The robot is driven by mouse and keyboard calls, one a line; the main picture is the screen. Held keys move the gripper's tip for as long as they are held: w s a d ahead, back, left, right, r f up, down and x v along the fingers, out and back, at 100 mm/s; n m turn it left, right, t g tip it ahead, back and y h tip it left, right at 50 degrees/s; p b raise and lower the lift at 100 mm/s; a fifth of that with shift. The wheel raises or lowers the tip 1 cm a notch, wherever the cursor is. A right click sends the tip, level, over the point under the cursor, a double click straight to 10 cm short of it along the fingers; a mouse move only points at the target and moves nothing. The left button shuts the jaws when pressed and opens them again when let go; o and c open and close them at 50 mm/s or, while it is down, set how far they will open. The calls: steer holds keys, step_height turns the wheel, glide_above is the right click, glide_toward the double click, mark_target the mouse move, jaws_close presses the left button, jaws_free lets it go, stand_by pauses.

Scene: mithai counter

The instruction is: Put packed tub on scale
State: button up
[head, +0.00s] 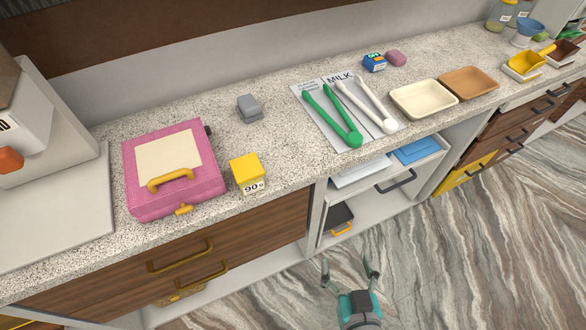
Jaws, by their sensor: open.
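My gripper (349,272) is at the bottom centre of the head view, in front of the counter and over the floor. Its two fingers are spread and nothing is between them. I cannot surely pick out a packed tub. A small yellow-topped box (247,168) marked "90" stands near the counter's front edge, right of a pink case. I cannot surely tell which thing is the scale. A pale machine (40,120) with an orange knob is cut off at the left edge. A blue bowl (528,30) on a pale base stands at the far right.
The pink case (202,190) has yellow handles. A grey block (250,106) stands behind the yellow-topped box. Green tongs (333,115) and white tongs (366,106) lie on a mat. A cream tray (423,113) and brown tray (468,82) are further right. Open shelves are below.

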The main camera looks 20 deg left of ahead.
steer(key=w+a+r+n+g+y, duration=0.25)
steer(key=a+r, duration=0.25)
steer(key=a, duration=0.5)
steer(key=n+y, duration=0.1)
steer(key=n, duration=0.1)
glide_toward(249, 173)
steer(key=w, duration=0.2)
steer(key=shift+g, duration=0.55)
steer(key=x, duration=0.6)
steer(key=shift+s+a+f, duration=0.15)
steer(key=shift+s+f, duration=0.1)
steer(key=shift+s, duration=0.1)
steer(key=shift+r+x, duration=0.15)
steer(key=shift+x, duration=1.1)
steer(key=shift+r+x, duration=0.15)
steer(key=shift+x, duration=1.15)
steer(key=shift+a, duration=0.1)
steer(key=c, duration=1.1)
